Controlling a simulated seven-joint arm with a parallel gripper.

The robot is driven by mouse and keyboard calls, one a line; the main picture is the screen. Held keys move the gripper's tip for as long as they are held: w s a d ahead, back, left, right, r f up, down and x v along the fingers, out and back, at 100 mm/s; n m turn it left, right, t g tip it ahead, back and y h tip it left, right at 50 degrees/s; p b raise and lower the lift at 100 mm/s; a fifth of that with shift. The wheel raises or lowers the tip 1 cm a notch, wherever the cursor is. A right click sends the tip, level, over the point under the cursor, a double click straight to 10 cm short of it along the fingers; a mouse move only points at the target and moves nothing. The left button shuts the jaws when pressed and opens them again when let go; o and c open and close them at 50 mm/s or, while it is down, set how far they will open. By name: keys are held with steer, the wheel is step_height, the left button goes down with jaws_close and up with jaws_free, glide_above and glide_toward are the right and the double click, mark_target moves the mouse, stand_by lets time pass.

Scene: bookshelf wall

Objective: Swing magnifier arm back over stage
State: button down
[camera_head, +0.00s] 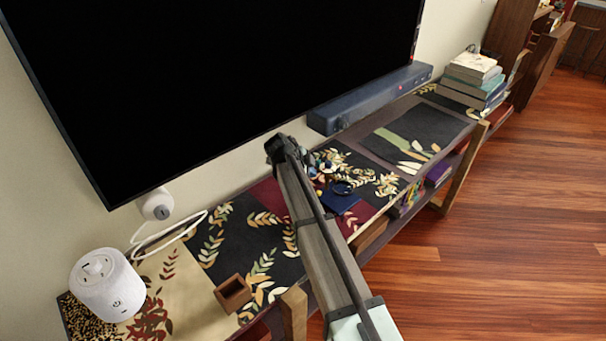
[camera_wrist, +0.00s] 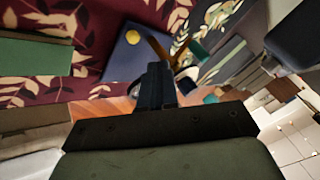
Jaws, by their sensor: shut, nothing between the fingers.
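The magnifier stand shows as a small dark blue square stage (camera_head: 338,201) on the patterned runner, with a dark ring-shaped lens (camera_head: 342,187) that appears over its back part. In the wrist view the blue stage (camera_wrist: 122,60) lies beyond my fingers, with a yellow disc (camera_wrist: 132,37) on it. A brown-gold curved piece (camera_wrist: 158,45), perhaps the magnifier arm, shows just right of the stage. My gripper (camera_wrist: 157,82) is shut and empty, its fingertips near the stage's lower right side; contact cannot be told. In the head view my fingertips cannot be made out.
A wall screen (camera_head: 220,80) hangs above the shelf, with a soundbar (camera_head: 370,98) beneath it. A white speaker (camera_head: 107,288) and small brown box (camera_head: 233,293) stand at left. Stacked books (camera_head: 474,80) stand at far right. The runner right of the stage is mostly clear.

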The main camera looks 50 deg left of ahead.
steer(key=s+d+r+n+y, duration=0.1)
steer(key=s+d+r+n, duration=0.1)
steer(key=s+d+r, duration=0.3)
steer(key=shift+s+d+r+n+y, duration=0.3)
steer(key=shift+s+d+r, duration=0.1)
steer(key=shift+s+r, duration=1.3)
steer(key=shift+s+f, duration=0.15)
steer(key=shift+f, duration=0.05)
